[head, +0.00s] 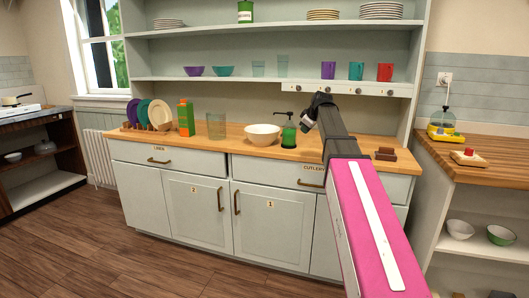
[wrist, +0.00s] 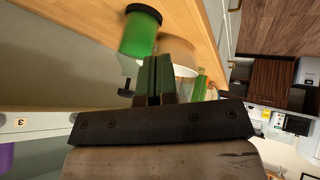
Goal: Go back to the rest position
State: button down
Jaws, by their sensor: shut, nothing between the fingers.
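My arm reaches out with its pink link toward the wooden counter (head: 355,150) of the pale cabinet. My gripper (head: 308,112) is up near the green soap dispenser, in front of the wall below the shelves. In the wrist view my gripper (wrist: 160,62) has its two dark green fingers together, with nothing between them. The green soap dispenser (head: 289,136) stands on the counter beside a white bowl (head: 262,135). In the wrist view the dispenser (wrist: 141,32) is close to the fingers, apart from them as far as I can tell.
A glass (head: 216,126), a green and orange carton (head: 185,118) and a plate rack (head: 148,127) stand left on the counter. A brown block (head: 386,154) lies right. Shelves with cups (head: 328,70) hang above. The wooden floor (head: 110,245) at front left is clear.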

jog(key=s+f+m+g, duration=0.15)
jog(key=s+f, duration=0.25)
jog(key=f, duration=0.4)
jog(key=s+f+m+g, duration=0.1)
jog(key=s+f+m, duration=0.15)
jog(key=f, duration=0.55)
jog(key=s+f+m+g+h, duration=0.3)
jog(key=s+f+m, duration=0.4)
jog(key=s+f, duration=2)
jog(key=shift+s+d+f+g, duration=0.2)
jog(key=shift+s+d+g, duration=0.05)
jog(key=shift+g, duration=0.5)
